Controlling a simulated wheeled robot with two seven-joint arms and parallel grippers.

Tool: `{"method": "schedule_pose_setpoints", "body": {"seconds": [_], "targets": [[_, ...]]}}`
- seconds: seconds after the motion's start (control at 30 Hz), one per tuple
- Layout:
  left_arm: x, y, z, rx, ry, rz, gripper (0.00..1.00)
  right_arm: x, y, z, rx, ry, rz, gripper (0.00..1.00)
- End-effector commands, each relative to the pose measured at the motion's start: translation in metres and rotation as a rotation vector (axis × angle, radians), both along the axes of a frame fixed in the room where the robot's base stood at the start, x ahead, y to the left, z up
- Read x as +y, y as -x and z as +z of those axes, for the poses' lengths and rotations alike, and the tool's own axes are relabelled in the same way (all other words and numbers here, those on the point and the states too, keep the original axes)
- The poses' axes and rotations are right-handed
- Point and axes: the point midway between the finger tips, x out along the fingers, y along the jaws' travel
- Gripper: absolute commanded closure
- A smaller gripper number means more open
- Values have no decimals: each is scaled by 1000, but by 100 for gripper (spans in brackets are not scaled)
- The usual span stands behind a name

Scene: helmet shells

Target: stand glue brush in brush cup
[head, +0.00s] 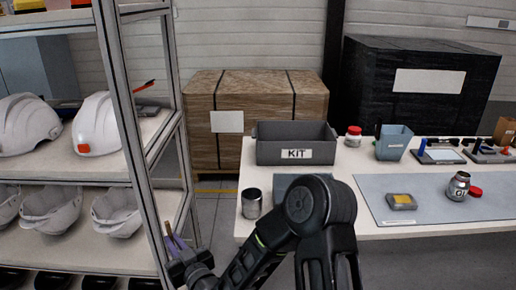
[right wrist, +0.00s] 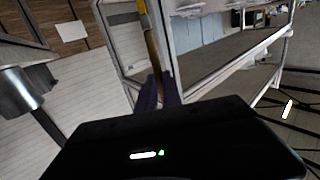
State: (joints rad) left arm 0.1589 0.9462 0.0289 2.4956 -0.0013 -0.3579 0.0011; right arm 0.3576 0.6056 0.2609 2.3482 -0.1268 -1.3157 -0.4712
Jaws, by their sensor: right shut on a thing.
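My right gripper (head: 172,238) is shut on the glue brush. It is at the lower left of the head view, in front of the shelf rack and left of the table. The brush (right wrist: 152,48) has a yellow-brown handle and a grey metal band in the right wrist view, and stands out from between the purple fingers (right wrist: 159,93). In the head view only a small brown piece of it shows. A metal cup (head: 251,205), likely the brush cup, stands upright at the table's left front corner, to the right of the gripper and apart from it. My left gripper is not in view.
The shelf rack (head: 125,113) with white helmet shells (head: 97,125) stands close by at left. The table holds a grey KIT bin (head: 296,146), a blue-grey container (head: 393,143), a jar (head: 459,186) and a grey mat (head: 430,208). My right arm hides some of the table front.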

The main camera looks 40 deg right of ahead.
Motion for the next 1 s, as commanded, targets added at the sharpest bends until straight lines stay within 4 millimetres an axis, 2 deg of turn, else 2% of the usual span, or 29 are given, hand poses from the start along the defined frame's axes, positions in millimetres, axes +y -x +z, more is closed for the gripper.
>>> {"method": "schedule_pose_setpoints", "body": {"seconds": [0.03,0.17,0.27,0.37,0.53,0.7,0.83,0.9,1.0], "targets": [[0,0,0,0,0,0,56,-1,-1,1,0,0,-2,100],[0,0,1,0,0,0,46,-13,-6,6,-3,2,-23,100],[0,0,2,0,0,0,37,-36,-15,17,-5,3,-62,100],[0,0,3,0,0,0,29,-72,-27,36,-9,4,-121,100],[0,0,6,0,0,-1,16,-149,-40,84,-11,2,-251,100],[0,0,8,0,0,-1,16,-223,-37,140,-11,1,-374,100],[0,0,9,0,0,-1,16,-260,-29,171,-6,-1,-437,100],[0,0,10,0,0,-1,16,-273,-25,181,-4,0,-457,100],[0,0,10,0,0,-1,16,-282,-22,189,-1,-1,-472,100]]}}
